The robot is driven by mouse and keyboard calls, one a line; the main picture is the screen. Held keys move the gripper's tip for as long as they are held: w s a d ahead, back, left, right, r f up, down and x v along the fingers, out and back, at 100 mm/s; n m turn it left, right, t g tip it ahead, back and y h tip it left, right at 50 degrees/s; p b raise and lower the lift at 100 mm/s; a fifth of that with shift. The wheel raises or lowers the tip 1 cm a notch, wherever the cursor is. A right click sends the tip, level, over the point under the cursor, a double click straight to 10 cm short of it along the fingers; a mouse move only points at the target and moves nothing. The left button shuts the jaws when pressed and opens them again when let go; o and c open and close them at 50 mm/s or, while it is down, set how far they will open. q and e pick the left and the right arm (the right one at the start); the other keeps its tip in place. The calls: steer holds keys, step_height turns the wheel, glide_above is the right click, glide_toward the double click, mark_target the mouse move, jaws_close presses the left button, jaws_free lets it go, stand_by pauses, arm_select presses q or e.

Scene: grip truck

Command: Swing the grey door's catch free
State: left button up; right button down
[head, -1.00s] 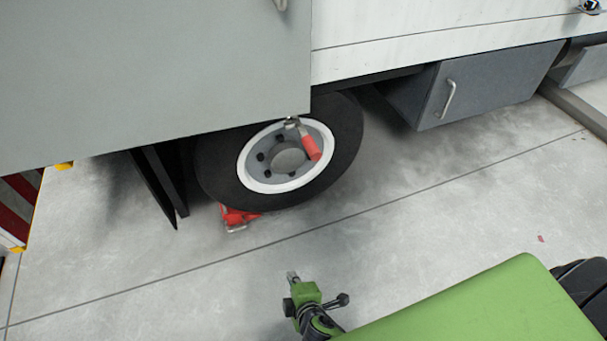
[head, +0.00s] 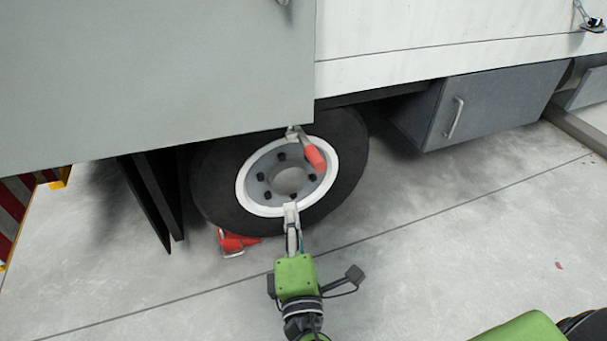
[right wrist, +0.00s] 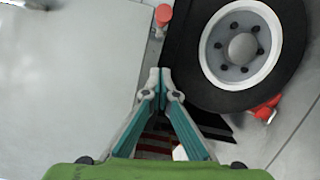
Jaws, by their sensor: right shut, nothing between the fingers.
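The large grey door (head: 150,75) fills the upper left of the head view, and shows at the left of the right wrist view (right wrist: 70,80). Its catch (head: 314,157), a metal lever with a red grip, hangs tilted from the door's lower right corner, in front of the wheel. In the right wrist view the red grip (right wrist: 163,15) is at the top edge. My right gripper (head: 291,208) is shut and empty, fingertips together, below the catch and apart from it. It also shows in the right wrist view (right wrist: 160,74). My left gripper is not in view.
The truck wheel (head: 345,185) stands behind the catch, with a red chock-like object (head: 232,241) at its foot. A grey side box (head: 480,105) with a handle is at the right. The concrete floor (head: 440,250) in front is mostly clear.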

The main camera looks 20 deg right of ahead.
arm_select(q)
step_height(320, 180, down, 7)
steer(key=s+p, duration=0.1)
steer(key=p, duration=0.1)
arm_select(e)
steer(key=w+d+r, duration=0.1)
steer(key=w+d, duration=0.5)
steer(key=w, duration=0.4)
steer(key=shift+r, duration=0.1)
